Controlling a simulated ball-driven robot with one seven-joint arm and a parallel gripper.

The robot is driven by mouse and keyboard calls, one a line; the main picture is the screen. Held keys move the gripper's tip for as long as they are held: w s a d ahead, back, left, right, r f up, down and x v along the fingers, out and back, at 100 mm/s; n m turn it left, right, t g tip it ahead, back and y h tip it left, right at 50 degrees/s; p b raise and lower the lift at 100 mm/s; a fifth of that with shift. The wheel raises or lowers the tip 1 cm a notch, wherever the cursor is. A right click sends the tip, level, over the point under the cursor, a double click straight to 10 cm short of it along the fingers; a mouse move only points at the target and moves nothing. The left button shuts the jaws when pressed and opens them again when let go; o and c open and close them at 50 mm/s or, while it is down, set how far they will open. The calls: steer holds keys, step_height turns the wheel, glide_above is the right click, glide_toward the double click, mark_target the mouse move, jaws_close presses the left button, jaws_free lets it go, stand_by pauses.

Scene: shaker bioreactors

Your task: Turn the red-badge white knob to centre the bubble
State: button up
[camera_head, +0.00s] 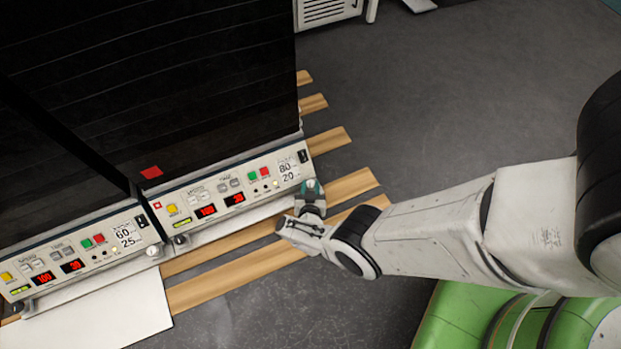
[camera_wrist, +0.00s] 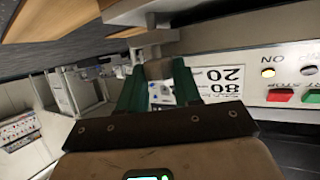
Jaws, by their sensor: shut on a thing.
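The right shaker's control panel (camera_head: 236,188) has a red badge (camera_head: 157,206) at its left end and a small yellow-green bubble level (camera_head: 182,223) below it. The bubble's position is too small to read. My gripper (camera_head: 312,188) is at the panel's lower right corner, and its green fingers hide the knob there in the head view. In the wrist view my gripper (camera_wrist: 159,82) is shut on a pale knob (camera_wrist: 157,69), of which only part shows between the fingers.
A second shaker panel (camera_head: 75,252) adjoins on the left, with a white knob (camera_head: 153,251) at its right corner. A dark knob (camera_head: 180,239) sits at the right panel's left corner. Wooden slats (camera_head: 235,281) lie below. Grey floor (camera_head: 440,100) to the right is open.

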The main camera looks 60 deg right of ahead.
steer(key=shift+s, duration=0.1)
steer(key=o, duration=1)
steer(key=shift+o, duration=0.2)
